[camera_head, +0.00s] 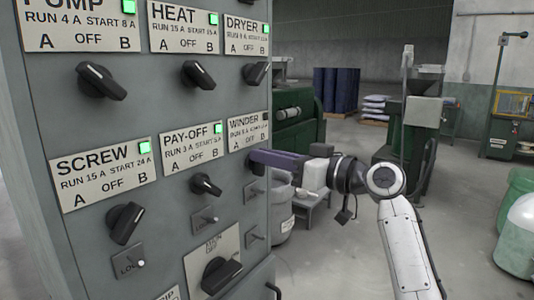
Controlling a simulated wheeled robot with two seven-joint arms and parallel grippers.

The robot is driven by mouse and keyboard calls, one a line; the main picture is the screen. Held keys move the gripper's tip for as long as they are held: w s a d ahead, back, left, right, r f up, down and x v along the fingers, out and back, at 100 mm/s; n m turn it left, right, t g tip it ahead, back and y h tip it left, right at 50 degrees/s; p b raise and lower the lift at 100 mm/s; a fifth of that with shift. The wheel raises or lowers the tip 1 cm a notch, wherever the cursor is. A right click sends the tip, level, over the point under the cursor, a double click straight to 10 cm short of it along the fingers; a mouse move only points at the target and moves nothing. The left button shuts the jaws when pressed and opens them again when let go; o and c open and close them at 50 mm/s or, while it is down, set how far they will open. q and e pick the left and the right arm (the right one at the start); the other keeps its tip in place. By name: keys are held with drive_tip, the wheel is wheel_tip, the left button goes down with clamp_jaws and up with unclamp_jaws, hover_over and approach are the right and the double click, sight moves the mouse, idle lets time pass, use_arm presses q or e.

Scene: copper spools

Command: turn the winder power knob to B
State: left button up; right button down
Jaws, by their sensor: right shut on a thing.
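The winder plate (248,131) is at the right edge of the grey control panel, marked A, OFF and B. My right gripper (258,160) reaches in from the right, just below this plate. It is shut on the winder power knob (252,164), a dark knob mostly hidden behind the fingers. I cannot tell which mark the knob points to. No lit green lamp shows clearly on the winder plate. My left gripper is not in view.
Neighbouring black knobs are pay-off (205,185), screw (125,222), heat (198,75), pump (100,82) and dryer (255,72); their plates have lit green lamps. Small toggle switches (205,219) sit below. Open floor lies right of the panel, with green machines behind.

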use_arm(q)
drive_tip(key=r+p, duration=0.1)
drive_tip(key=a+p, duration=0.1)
drive_tip(key=p, duration=0.1)
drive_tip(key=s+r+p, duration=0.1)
drive_tip(key=p, duration=0.1)
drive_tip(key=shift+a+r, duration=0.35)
use_arm(e)
drive_tip(key=m, duration=0.5)
drive_tip(key=w+m, duration=0.1)
drive_tip(key=m, duration=0.1)
drive_tip(key=shift+d+f+m, duration=0.25)
drive_tip(key=shift+d+m, duration=0.05)
drive_tip(key=shift+d, duration=0.05)
drive_tip(key=c, duration=1.8)
unclamp_jaws()
